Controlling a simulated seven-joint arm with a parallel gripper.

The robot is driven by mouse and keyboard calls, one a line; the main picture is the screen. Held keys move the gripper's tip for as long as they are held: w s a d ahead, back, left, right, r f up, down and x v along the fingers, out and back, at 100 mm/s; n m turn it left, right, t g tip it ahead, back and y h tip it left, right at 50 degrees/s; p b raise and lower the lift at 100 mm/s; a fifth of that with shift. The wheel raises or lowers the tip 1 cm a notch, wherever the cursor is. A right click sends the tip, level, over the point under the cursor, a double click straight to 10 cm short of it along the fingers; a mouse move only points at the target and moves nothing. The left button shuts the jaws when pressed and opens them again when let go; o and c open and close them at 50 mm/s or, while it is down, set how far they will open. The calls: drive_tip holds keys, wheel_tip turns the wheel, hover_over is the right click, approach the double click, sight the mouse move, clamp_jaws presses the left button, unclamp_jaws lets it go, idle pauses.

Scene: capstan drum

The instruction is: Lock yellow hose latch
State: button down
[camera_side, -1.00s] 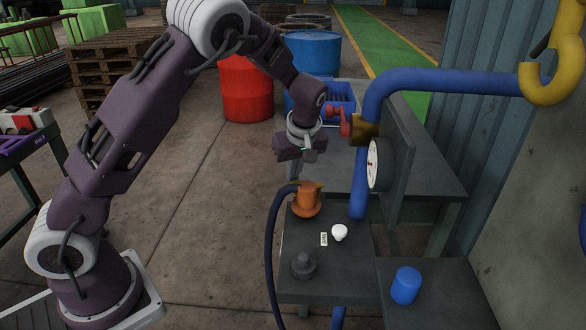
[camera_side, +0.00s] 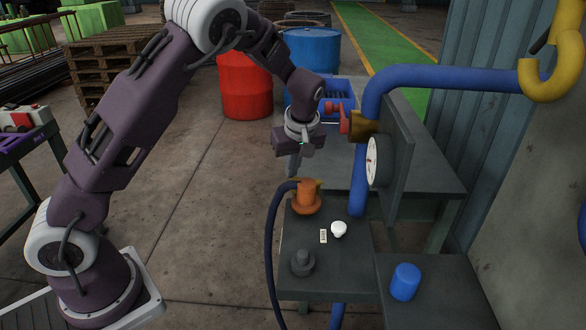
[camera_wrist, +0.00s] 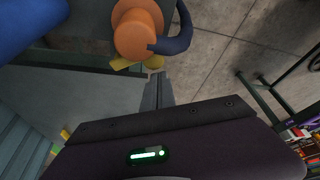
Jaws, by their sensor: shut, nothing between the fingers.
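The yellow latch (camera_side: 318,183) is a small piece on the orange hose coupling (camera_side: 307,199), which stands on the dark bench. A dark blue hose (camera_side: 272,240) runs from the coupling to the floor. In the wrist view the latch (camera_wrist: 150,63) sticks out below the orange coupling (camera_wrist: 136,28), with the hose (camera_wrist: 180,35) curving off to the right. My gripper (camera_side: 293,173) hangs above and slightly behind the coupling, apart from it in the side view. Its closed fingers (camera_wrist: 158,84) point toward the latch in the wrist view; whether they touch it cannot be told.
A white knob (camera_side: 339,229), a small label, a dark knob (camera_side: 303,263) and a blue cylinder (camera_side: 405,283) are on the bench surfaces. A blue pipe (camera_side: 440,80) with a red-handled valve (camera_side: 336,117) and a gauge (camera_side: 373,161) stands at the right. Free floor lies left.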

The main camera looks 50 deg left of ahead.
wheel_tip(320, 180, up, 10)
drive_tip(key=shift+d, duration=0.15)
drive_tip(key=shift+s, duration=0.1)
drive_tip(key=s+d+r+m+t+h, duration=0.1)
drive_tip(key=s+d+r+m+h, duration=0.2)
drive_tip(key=s, duration=0.6)
drive_tip(key=s+d+r+m+t+h, duration=0.1)
drive_tip(key=s+d+r+m, duration=0.25)
drive_tip(key=s+r, duration=0.35)
drive_tip(key=s+d+f+m+t, duration=0.1)
drive_tip(key=s+f+m, duration=0.1)
drive_tip(key=s, duration=0.5)
drive_tip(key=s+d+f+m+t, duration=0.1)
drive_tip(key=s+d+m, duration=0.1)
drive_tip(key=s+m, duration=0.3)
drive_tip(key=s, duration=0.2)
drive_tip(key=shift+s+d+f, duration=0.15)
drive_tip(key=shift+s+f, duration=0.15)
drive_tip(key=shift+f, duration=0.05)
drive_tip(key=shift+m, duration=0.25)
